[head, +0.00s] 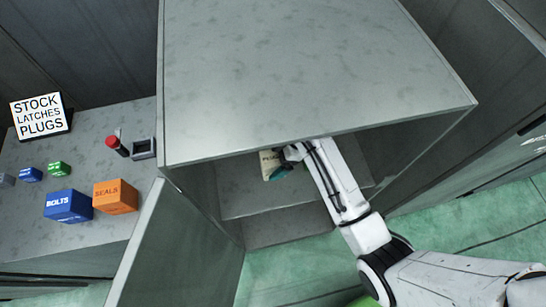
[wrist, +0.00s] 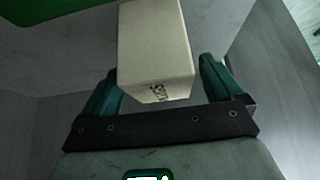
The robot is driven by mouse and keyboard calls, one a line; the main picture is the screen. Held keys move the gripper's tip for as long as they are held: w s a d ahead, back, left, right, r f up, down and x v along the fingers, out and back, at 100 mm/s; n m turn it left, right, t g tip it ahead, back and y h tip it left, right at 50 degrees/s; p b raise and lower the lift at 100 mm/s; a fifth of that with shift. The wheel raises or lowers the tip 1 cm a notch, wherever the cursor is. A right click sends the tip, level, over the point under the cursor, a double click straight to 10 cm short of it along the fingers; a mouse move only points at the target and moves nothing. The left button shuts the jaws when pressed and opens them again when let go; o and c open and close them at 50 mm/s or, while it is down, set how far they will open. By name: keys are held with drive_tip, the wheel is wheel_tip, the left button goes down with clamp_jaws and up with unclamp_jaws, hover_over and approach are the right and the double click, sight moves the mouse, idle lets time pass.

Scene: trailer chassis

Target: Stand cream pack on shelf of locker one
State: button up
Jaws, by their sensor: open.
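The cream pack (wrist: 155,45) stands between the two teal fingers of my gripper (wrist: 160,85) in the wrist view. A gap shows between the pack and the right finger; the left finger is close to it. Small dark lettering shows near the pack's edge. In the head view the cream pack (head: 268,163) is on the shelf (head: 245,200) inside the open locker (head: 310,70), partly hidden by my gripper (head: 285,170). My arm reaches in through the open front. My gripper is open around the pack. Whether the pack's base rests fully on the shelf is hard to see.
The locker's open door (head: 180,255) swings out at the left. A counter (head: 95,165) at left holds a blue bolts box (head: 68,206), an orange seals box (head: 115,197), smaller boxes, a red-topped item (head: 115,144) and a stock sign (head: 40,115). Green floor (head: 290,275) lies in front.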

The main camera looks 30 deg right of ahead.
drive_tip(key=shift+r, duration=0.15)
drive_tip(key=v, duration=0.6)
drive_tip(key=shift+d+r, duration=0.15)
drive_tip(key=shift+r, duration=0.05)
drive_tip(key=shift+s+d+r, duration=0.1)
drive_tip(key=shift+d+r, duration=0.1)
drive_tip(key=shift+r, duration=0.2)
